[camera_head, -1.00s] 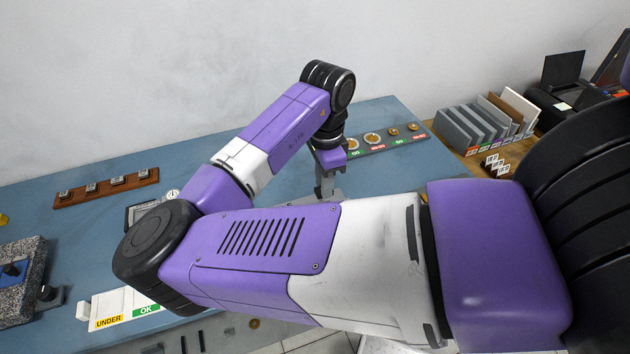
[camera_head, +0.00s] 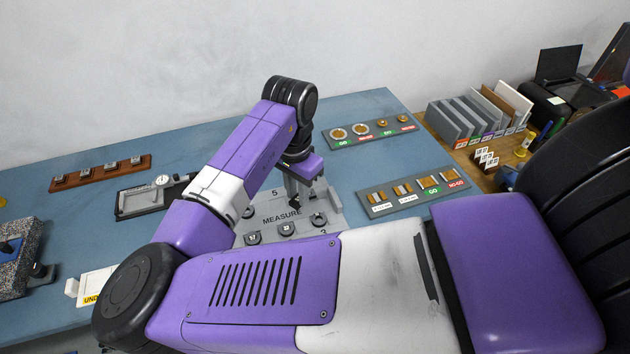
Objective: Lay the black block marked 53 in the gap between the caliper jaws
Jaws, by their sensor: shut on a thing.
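My gripper (camera_head: 297,198) points down over the grey tray marked MEASURE (camera_head: 243,225). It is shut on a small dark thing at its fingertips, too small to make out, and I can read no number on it. Dark pieces with pale labels sit on the tray, among them one at the front (camera_head: 254,238), one in the middle (camera_head: 286,229) and one at the right (camera_head: 318,219). I cannot read a 53 on any.
Two grey gauge boards, one at the back (camera_head: 370,143) and one nearer (camera_head: 415,203), stand right of my gripper. A wooden rack (camera_head: 100,182) is at the back left. A granite block (camera_head: 15,265) and a white UNDER card (camera_head: 90,285) are at the left.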

